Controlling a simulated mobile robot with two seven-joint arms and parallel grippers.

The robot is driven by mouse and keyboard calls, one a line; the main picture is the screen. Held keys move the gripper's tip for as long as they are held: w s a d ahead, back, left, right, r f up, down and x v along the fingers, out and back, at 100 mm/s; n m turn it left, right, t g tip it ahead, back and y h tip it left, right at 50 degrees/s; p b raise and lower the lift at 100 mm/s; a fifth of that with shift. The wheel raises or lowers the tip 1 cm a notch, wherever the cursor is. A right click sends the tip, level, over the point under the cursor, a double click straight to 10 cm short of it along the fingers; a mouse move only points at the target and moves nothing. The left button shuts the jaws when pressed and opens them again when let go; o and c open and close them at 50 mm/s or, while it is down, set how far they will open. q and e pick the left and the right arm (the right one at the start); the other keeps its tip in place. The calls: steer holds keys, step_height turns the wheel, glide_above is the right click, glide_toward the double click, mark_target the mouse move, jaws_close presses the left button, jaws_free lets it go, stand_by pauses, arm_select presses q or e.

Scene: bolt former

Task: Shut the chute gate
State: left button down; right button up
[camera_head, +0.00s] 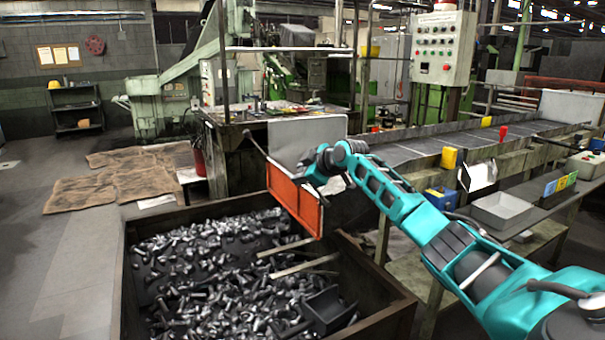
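The chute gate, an orange-red framed panel (292,203), hangs tilted above the near bin, below a pale grey plate (290,135). A thin dark rod (256,146) sticks out to the left from near its upper left corner. My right arm reaches in from the lower right. My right gripper (312,167) is at the upper right part of the orange panel, in front of the grey plate. Its fingers are small and partly hidden, so I cannot tell whether they touch the gate or are open or shut. My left gripper is not in view.
A large open bin (385,315) full of loose metal bolts stands below the gate. A conveyor (395,153) runs to the right behind my arm. Brown mats (110,185) lie on the floor at left.

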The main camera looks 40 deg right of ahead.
steer(key=o, duration=0.4)
steer(key=shift+a+f, duration=0.1)
steer(key=shift+c, duration=0.2)
steer(key=b+v, duration=0.1)
steer(key=v, duration=1.2)
steer(key=shift+b, duration=0.4)
steer(key=shift+f, duration=0.1)
